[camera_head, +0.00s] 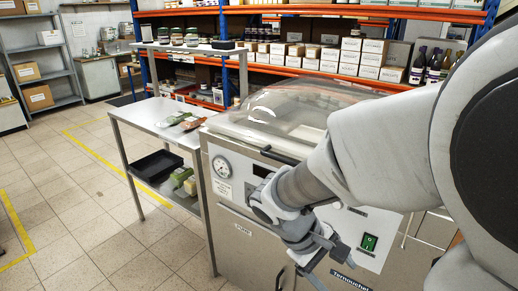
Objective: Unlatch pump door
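A steel machine with a clear domed lid (290,104) stands in the middle of the view. Its lower front holds a flat steel pump door (240,251) with a label that seems to read PUMP. The door looks closed. A dark curved piece (281,276), perhaps a latch or handle, shows at the bottom edge, just left of my gripper (309,272). My gripper points down in front of the machine's front, below the control panel. Its fingertips are cut off or hard to make out, so I cannot tell whether it touches anything.
The control panel has a gauge (222,167) and a green switch (369,242). A steel side table (150,112) with packets and a black tray (157,166) below stands to the left. Orange shelving (300,72) with boxes stands behind. Tiled floor (85,215) at left is clear.

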